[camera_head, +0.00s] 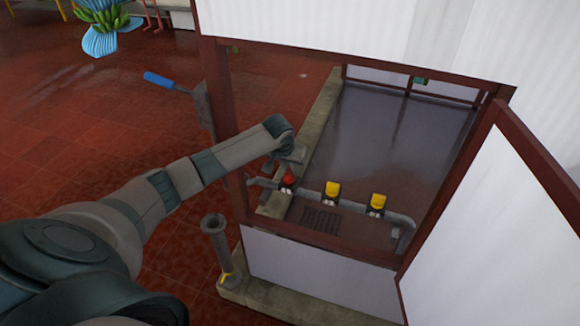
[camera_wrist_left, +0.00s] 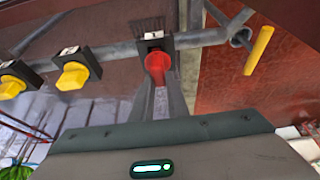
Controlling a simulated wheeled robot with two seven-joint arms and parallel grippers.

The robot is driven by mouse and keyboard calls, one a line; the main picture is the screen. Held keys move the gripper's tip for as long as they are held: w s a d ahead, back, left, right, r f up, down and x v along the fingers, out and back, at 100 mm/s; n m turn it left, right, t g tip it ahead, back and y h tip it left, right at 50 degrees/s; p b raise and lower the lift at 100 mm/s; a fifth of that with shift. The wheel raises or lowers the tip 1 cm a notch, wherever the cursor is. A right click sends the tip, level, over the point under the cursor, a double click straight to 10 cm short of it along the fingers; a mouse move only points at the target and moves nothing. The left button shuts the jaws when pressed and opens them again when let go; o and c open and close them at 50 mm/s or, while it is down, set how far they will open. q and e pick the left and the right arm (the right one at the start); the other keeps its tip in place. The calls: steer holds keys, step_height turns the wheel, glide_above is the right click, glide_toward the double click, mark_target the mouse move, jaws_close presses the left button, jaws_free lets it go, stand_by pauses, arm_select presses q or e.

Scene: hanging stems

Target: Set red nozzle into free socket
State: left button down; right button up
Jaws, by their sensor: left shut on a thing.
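The red nozzle (camera_head: 289,178) is at the left end of a grey pipe (camera_head: 310,193) inside the framed bay. It also shows in the left wrist view (camera_wrist_left: 158,66), between the fingertips of my left gripper (camera_wrist_left: 160,88). My left gripper (camera_head: 289,163) is shut on it. The nozzle's far end meets or overlaps a dark socket block (camera_wrist_left: 154,42) with a white label on the pipe. I cannot tell how deep it sits. Two yellow nozzles (camera_head: 332,188) (camera_head: 378,201) are on similar blocks along the pipe. My right gripper is not in view.
Dark red frame posts (camera_head: 220,88) and white panels (camera_head: 320,275) enclose the bay. An open door panel (camera_head: 495,225) stands at the right. A grey standpipe (camera_head: 215,245) is outside, front left. A drain grate (camera_head: 321,219) lies below the pipe. A yellow handle (camera_wrist_left: 258,50) is near the pipe end.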

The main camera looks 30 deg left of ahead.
arm_select(q)
steer(key=shift+f+p, duration=0.3)
steer(key=shift+f, duration=0.05)
stand_by(0.7)
steer(key=shift+f+p, duration=0.3)
steer(key=shift+p, duration=0.5)
stand_by(1.5)
